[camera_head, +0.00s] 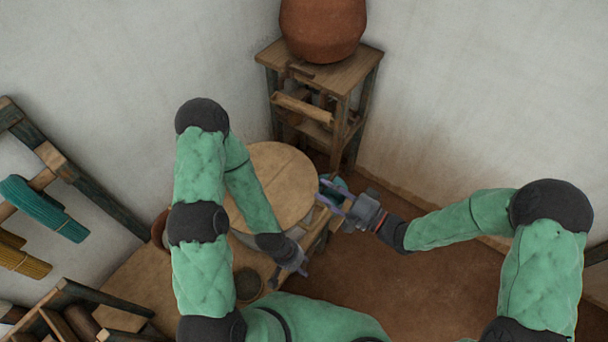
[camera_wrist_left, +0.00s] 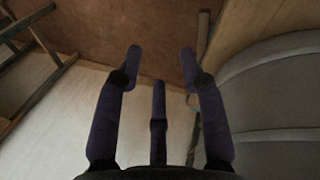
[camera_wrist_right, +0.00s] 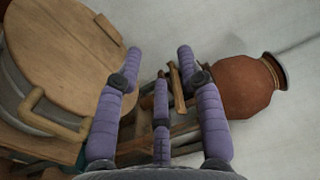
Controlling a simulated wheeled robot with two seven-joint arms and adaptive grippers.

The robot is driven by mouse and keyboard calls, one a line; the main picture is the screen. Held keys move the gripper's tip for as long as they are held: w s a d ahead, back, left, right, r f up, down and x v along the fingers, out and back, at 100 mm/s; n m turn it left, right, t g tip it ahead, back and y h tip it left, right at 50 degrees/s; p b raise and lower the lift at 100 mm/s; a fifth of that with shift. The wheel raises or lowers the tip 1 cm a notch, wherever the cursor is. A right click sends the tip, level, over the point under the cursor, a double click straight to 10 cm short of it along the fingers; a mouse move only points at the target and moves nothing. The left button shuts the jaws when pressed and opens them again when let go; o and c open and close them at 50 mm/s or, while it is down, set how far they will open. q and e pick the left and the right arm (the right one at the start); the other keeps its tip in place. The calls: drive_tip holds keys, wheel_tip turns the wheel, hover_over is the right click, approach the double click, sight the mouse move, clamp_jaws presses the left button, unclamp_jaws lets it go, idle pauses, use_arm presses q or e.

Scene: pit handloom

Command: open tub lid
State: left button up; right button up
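A grey tub (camera_wrist_right: 18,92) stands on a low wooden bench, with a round wooden lid (camera_head: 272,180) lying flat over its top. The lid fills the upper left of the right wrist view (camera_wrist_right: 65,50), where a tan loop handle (camera_wrist_right: 50,122) shows at its near edge. My right gripper (camera_head: 334,195) is open and empty, just right of the lid, apart from the handle. My left gripper (camera_head: 303,262) is open and empty, below the lid at the tub's near side. In the left wrist view the tub's grey wall (camera_wrist_left: 275,100) is to its right. My left forearm hides part of the lid.
A wooden stand (camera_head: 338,80) with a clay pot (camera_head: 322,30) is behind the tub. A small dark bowl (camera_head: 247,284) sits on the bench (camera_head: 150,275). Loom beams and hanging yarn (camera_head: 45,208) are at left. The brown floor (camera_head: 400,290) at right is clear.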

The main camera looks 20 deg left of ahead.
drive_tip(key=b+x, duration=0.1)
drive_tip(key=x, duration=0.7)
drive_tip(key=shift+c, duration=0.2)
